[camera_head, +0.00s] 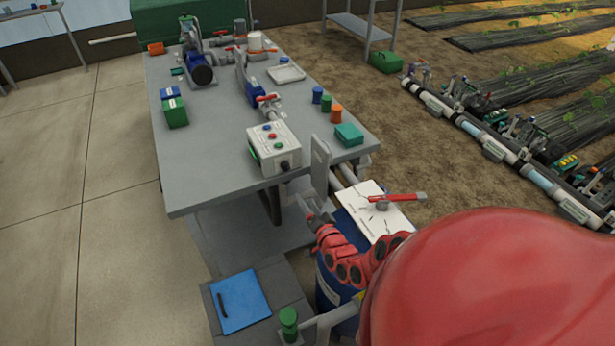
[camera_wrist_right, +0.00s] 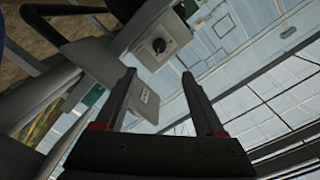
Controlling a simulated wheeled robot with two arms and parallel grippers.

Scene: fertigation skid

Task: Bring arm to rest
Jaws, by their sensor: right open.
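My right arm (camera_head: 365,265), red with dark joints, comes in from the lower right. It reaches down and forward beside the front right of the grey workbench (camera_head: 215,180). My right gripper (camera_head: 308,205) is at its end, just off the bench's front edge and below the control box (camera_head: 272,147). It shows small and partly hidden there. In the right wrist view the two dark fingers (camera_wrist_right: 158,76) stand apart, with nothing visibly gripped between them. My left gripper is not in view.
An upright grey plate (camera_head: 320,165) stands close to the right gripper. A blue drum (camera_head: 330,283) and a white board with a red-handled valve (camera_head: 393,218) are beside the arm. A blue clipboard (camera_head: 240,301) lies lower left. The floor at left is clear.

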